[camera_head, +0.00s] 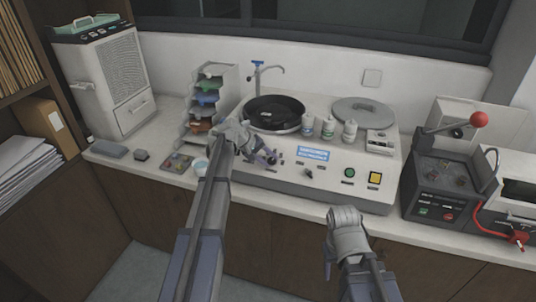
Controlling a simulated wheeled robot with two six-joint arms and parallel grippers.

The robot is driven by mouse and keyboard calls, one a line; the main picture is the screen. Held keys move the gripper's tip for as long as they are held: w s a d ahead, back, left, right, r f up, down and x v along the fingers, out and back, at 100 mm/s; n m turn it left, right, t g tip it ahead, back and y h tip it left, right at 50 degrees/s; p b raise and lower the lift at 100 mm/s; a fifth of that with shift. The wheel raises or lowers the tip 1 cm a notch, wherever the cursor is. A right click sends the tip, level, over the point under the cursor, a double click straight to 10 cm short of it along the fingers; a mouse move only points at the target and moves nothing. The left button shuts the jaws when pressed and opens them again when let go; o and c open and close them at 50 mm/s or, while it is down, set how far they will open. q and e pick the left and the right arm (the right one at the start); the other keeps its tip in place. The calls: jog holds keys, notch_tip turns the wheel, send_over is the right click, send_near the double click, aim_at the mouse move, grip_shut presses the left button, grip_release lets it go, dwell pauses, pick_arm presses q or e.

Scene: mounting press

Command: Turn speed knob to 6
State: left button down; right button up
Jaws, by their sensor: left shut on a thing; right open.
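The grey polishing machine (370,192) stands on the counter with its front panel facing me. My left gripper (272,158) is at the left part of this panel, shut on what looks like the speed knob. The knob is mostly hidden by the fingers, and its dial marking is too small to read. Another dark knob (308,173) shows uncovered just to the right, below the blue label (313,154). My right gripper (328,270) is open and empty, low in front of the counter and away from the machine. Its fingers are only partly visible.
A green button (349,173) and a yellow switch (375,178) are on the panel's right. Several bottles (328,127) stand on the machine beside the black wheel (274,112). A tiered rack (212,98) is at left, a press with a red-knobbed lever (479,119) at right.

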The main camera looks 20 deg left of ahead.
pick_arm(q)
jog(key=m, duration=0.1)
jog(key=m+y+p, duration=0.1)
jog(key=m+g+p, duration=0.1)
jog(key=shift+d+r+y, duration=0.25)
jog(key=shift+d+y, duration=0.05)
jog(key=shift+y, duration=0.1)
jog(key=shift+d+m+g+y+p, duration=0.1)
jog(key=shift+m+g+y+p, duration=0.3)
jog(key=shift+m+y+p, duration=0.5)
jog(key=shift+d+f+m+y, duration=0.1)
jog(key=shift+d+m+y, duration=0.05)
jog(key=shift+m+y, duration=0.7)
jog(key=shift+d+m+y, duration=0.15)
jog(key=shift+m+y, duration=0.7)
jog(key=shift+m, duration=0.5)
jog(key=shift+c, duration=2.2)
grip_release()
jog(key=shift+w, duration=0.1)
